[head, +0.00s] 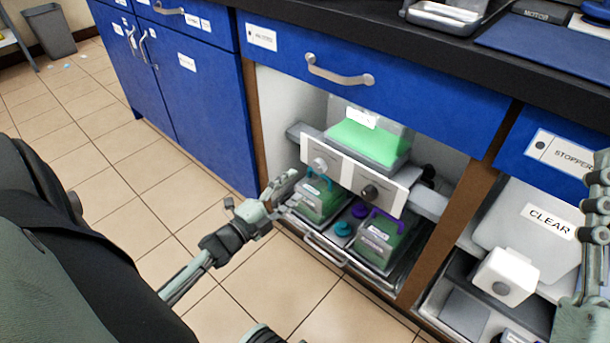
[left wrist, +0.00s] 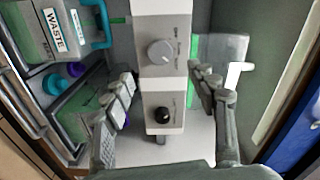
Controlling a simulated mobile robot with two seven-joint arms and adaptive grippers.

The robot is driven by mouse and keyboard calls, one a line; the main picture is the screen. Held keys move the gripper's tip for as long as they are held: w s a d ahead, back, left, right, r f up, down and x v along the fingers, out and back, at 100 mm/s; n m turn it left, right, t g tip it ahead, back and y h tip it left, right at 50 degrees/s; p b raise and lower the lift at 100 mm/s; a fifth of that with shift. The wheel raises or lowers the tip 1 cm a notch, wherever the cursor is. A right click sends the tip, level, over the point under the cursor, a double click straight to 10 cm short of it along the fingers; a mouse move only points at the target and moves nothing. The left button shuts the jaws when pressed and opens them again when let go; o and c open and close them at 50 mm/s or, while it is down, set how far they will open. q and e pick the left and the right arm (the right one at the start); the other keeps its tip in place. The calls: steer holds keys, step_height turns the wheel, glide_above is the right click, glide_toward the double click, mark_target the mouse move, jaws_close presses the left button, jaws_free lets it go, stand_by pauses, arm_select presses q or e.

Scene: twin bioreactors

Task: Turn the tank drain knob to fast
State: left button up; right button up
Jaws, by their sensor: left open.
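A white panel in the open cabinet bay carries two knobs, a grey one (head: 319,164) and a black one (head: 369,191). Their small labels are not readable. The green-filled tank (head: 362,143) stands behind the panel. My left gripper (head: 281,196) is open and empty, just in front and left of the panel in the head view. In the left wrist view its fingers spread on either side of the panel, with the grey knob (left wrist: 160,52) ahead of the fingertips and the black knob (left wrist: 162,115) nearer the palm. My right gripper (head: 598,190) shows partly at the right edge; its jaw state is unclear.
Below the panel, a bottle with a teal handle (head: 318,205) and one with a purple handle (head: 379,241) stand on a pull-out tray. The teal-handled one reads WASTE (left wrist: 57,30). A blue drawer (head: 390,85) overhangs the bay.

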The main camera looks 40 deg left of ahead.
arm_select(q)
steer(key=shift+s+a, duration=0.1)
steer(key=shift+s, duration=1.6)
